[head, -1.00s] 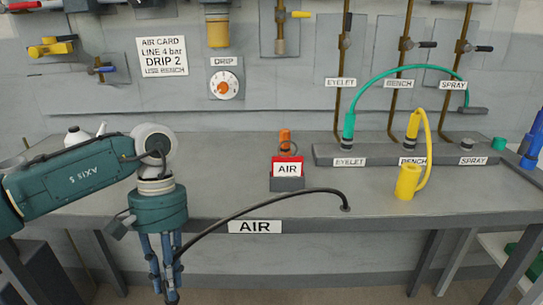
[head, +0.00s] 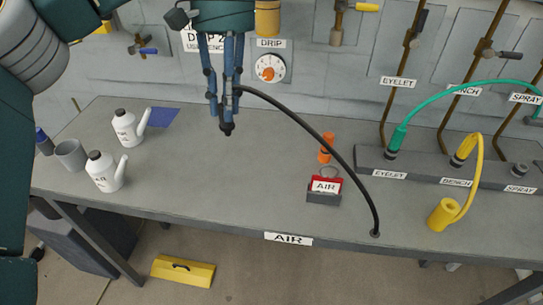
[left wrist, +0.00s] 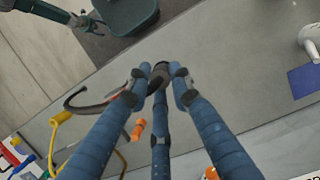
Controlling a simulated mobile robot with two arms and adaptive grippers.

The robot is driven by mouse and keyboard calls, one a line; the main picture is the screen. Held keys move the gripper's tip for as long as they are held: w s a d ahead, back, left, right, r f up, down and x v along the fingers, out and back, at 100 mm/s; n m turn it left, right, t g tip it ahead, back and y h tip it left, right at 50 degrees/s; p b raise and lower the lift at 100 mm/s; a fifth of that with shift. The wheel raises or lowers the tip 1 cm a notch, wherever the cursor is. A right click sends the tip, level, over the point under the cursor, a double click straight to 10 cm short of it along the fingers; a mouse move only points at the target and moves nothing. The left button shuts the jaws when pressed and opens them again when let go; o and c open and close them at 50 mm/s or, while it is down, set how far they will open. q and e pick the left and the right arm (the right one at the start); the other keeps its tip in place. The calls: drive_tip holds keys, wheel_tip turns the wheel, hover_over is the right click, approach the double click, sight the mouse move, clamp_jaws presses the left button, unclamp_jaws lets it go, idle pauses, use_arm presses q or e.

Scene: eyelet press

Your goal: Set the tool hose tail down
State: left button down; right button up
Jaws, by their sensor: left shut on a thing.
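The black tool hose (head: 318,137) rises from a hole near the bench's front edge and arches up to the left, its tail at my left gripper. My left gripper (head: 227,128) points down, with its fingers shut on the hose tail, in the air above the bench. In the left wrist view the fingers (left wrist: 160,78) close together around the dark hose end, and the hose (left wrist: 92,104) curves off to the left. The fingers hide most of the tail tip.
The grey bench (head: 225,195) has free room at its middle left. White oil cans (head: 107,172) and a grey cup (head: 70,154) stand at the left.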

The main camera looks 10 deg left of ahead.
sight(229, 134)
use_arm(q)
drive_tip(key=x, duration=0.2)
drive_tip(key=w+b+x, duration=0.1)
drive_tip(key=x, duration=0.4)
drive_tip(key=shift+w+f+b, duration=0.25)
drive_tip(key=shift+f+b, duration=0.15)
drive_tip(key=shift+f, duration=0.1)
wheel_tip(229, 134, down, 11)
drive_tip(key=shift+w+p, duration=0.1)
drive_tip(key=shift+p, duration=0.9)
use_arm(e)
drive_tip(key=shift+f, duration=0.2)
use_arm(q)
drive_tip(key=shift+f, duration=0.1)
use_arm(e)
drive_tip(key=shift+f, duration=0.1)
use_arm(q)
drive_tip(key=shift+f, duration=0.15)
drive_tip(key=c, duration=1.5)
unclamp_jaws()
drive_tip(key=shift+c, duration=0.2)
